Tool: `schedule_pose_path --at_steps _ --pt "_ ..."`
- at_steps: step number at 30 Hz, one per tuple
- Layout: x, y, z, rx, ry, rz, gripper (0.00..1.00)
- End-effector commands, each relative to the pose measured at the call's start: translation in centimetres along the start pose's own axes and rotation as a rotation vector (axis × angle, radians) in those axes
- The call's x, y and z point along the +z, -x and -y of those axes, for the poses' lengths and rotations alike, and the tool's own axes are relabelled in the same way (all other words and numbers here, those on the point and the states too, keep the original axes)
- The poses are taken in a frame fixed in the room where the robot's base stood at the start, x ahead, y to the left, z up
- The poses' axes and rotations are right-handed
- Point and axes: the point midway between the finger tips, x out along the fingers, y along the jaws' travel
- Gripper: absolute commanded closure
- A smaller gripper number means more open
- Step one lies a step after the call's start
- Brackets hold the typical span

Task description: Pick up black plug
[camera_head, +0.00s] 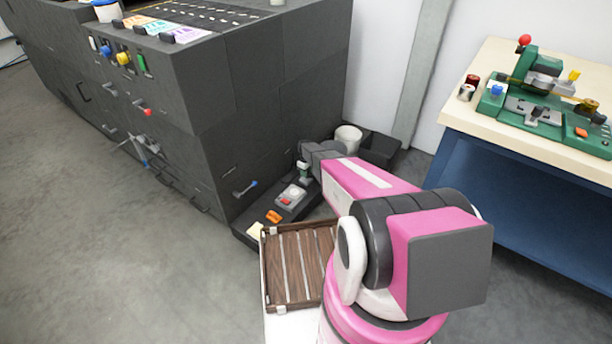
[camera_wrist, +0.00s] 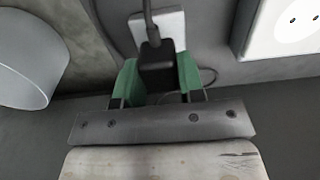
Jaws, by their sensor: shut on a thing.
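The black plug (camera_wrist: 157,66) shows in the wrist view, with a dark cable running up from it. It stands in front of a white plate (camera_wrist: 171,25); I cannot tell whether it touches the plate. My gripper (camera_wrist: 158,80) has its green fingers on both sides of the plug, shut on it. In the head view my gripper (camera_head: 304,172) is small, low beside the dark machine, and the plug cannot be made out there.
A white socket plate (camera_wrist: 290,25) is at the upper right of the wrist view, and a pale round container (camera_wrist: 28,60) at the left. In the head view a slatted wooden tray (camera_head: 284,270) is in front, and a workbench (camera_head: 455,115) with a green machine (camera_head: 535,105) stands right.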

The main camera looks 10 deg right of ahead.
Motion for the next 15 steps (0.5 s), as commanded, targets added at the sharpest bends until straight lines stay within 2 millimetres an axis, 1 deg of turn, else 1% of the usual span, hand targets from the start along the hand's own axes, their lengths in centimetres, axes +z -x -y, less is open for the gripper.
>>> schedule_pose_path --at_steps 1,3,15 --pt "0.1 1.0 0.1 0.001 0.000 -0.001 0.85" --pt "0.1 2.2 0.1 0.002 0.000 -0.002 0.85" --pt "-4.0 6.5 6.5 0.001 0.003 -0.001 0.85"
